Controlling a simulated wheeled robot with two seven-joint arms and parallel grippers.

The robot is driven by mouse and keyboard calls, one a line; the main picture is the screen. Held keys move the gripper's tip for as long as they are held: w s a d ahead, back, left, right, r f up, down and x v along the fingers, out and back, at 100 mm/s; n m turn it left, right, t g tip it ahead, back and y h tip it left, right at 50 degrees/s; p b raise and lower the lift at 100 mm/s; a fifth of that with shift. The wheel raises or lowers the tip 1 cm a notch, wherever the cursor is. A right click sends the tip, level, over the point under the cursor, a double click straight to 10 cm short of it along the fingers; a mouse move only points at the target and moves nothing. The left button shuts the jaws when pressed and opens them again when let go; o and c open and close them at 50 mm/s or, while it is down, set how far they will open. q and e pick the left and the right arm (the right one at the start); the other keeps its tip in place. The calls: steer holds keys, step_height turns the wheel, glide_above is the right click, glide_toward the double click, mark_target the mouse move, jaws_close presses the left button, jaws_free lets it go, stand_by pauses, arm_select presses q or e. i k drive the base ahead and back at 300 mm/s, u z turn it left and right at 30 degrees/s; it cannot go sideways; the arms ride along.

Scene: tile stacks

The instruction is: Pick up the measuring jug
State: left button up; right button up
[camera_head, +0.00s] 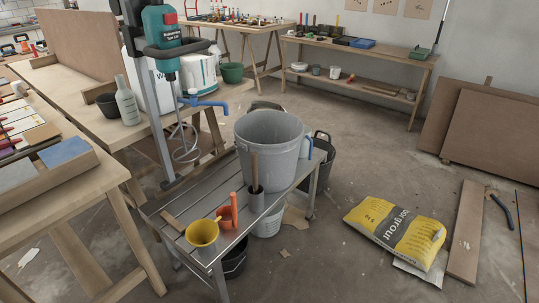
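A pale blue-white jug-like vessel (307,146), probably the measuring jug, stands at the right of the large grey bucket (262,150) on the low slatted bench. The bucket hides part of it, and no markings can be made out. Neither of my grippers shows in the head view.
A drill mixer (165,45) on a stand rises at the bench's left. A yellow grout bag (396,230) and a plank (466,232) lie on the floor at right. Floor between bench and bag is mostly clear.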

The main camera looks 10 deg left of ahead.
mark_target(305, 149)
steer(key=z, duration=0.75)
steer(key=i, duration=3.1)
steer(key=u, duration=2.7)
